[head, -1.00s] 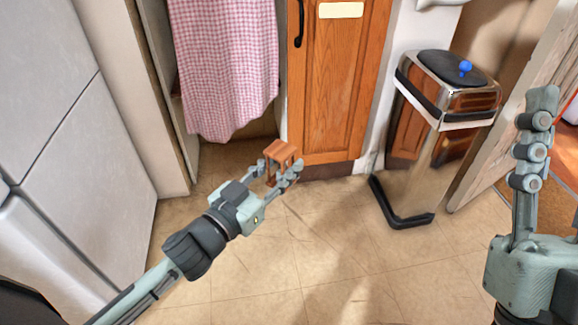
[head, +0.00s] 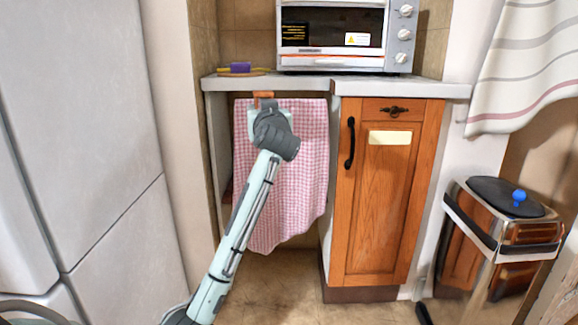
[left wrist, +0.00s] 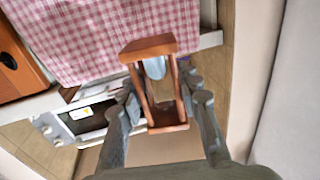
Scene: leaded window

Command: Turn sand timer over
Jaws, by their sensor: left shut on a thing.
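The sand timer (left wrist: 148,47) has a reddish-brown wooden frame with end plates, posts and a pale glass bulb. In the left wrist view it sits between the two fingers of my left gripper (left wrist: 160,88), which is shut on it. In the head view only a small brown part of the timer (head: 263,96) shows above my left gripper (head: 266,108), near the counter's front edge and before the checked cloth. The rest of it is hidden behind the gripper and wrist. How the sand lies cannot be told. My right gripper is out of view.
A grey counter (head: 328,85) carries a toaster oven (head: 345,40) and, at its left end, a purple item (head: 240,68) on a small board. A pink checked cloth (head: 300,170) hangs below. A wooden cabinet (head: 380,210) and a metal bin (head: 505,215) stand right.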

